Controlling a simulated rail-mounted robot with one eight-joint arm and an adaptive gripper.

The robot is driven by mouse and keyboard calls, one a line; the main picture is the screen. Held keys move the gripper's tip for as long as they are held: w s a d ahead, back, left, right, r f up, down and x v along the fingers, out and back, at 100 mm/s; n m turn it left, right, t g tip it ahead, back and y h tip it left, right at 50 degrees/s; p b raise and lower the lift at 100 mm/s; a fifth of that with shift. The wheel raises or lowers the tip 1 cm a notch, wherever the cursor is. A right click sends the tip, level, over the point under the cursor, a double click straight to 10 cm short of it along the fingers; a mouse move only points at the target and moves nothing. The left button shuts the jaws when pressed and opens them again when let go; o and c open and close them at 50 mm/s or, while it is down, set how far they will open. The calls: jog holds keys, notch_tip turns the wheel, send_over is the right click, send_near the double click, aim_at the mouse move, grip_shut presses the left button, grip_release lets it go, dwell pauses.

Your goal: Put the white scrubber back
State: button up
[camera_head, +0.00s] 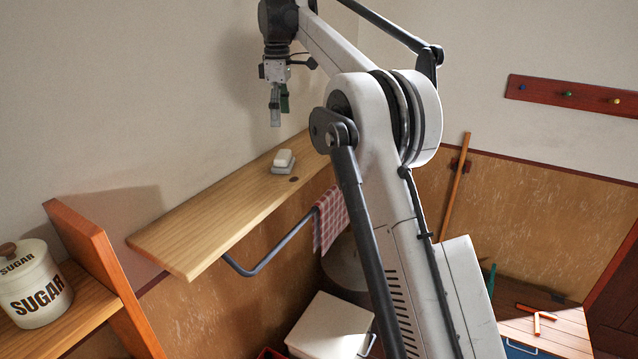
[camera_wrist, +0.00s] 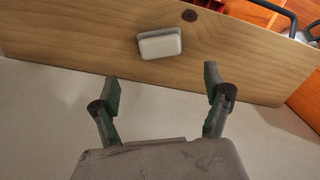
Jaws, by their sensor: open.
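The white scrubber (camera_head: 284,158) is a small block, white on top with a greyer base, resting on the wooden shelf (camera_head: 195,228) against the wall. In the wrist view the scrubber (camera_wrist: 160,43) lies on the shelf (camera_wrist: 85,40), beyond my fingertips. A dark round spot on the shelf (camera_head: 293,179) is close beside it. My gripper (camera_head: 279,112) points down above the shelf, higher than the scrubber and apart from it. In the wrist view my gripper (camera_wrist: 162,88) has its two green-padded fingers spread wide with nothing between them.
A checked cloth (camera_head: 331,217) hangs on a rail (camera_head: 270,262) under the shelf. A sugar jar (camera_head: 36,285) stands on a wooden stand at left. A white bin (camera_head: 328,325) is below. The shelf's near left part is bare. A peg rail (camera_head: 570,95) is on the right wall.

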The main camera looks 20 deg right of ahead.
jog(key=s+r+m+t, duration=0.2)
jog(key=s+m, duration=0.1)
jog(key=s, duration=0.9)
jog(key=s+r+m+t, duration=0.15)
jog(key=s+m, duration=0.25)
jog(key=s, duration=0.7)
jog(key=s+f+m+t, duration=0.2)
jog(key=s+f+m, duration=0.1)
jog(key=s+f, duration=0.6)
jog(key=s+f+m+t, duration=0.1)
jog(key=s+f+m, duration=0.1)
jog(key=s+f, duration=0.7)
jog(key=s, duration=0.6)
jog(key=shift+s+f+m+t, duration=0.3)
jog(key=shift+s+m+t, duration=0.05)
jog(key=shift+m, duration=0.05)
jog(key=shift+f, duration=0.15)
notch_tip(320, 180, down, 12)
jog(key=b, duration=1.2)
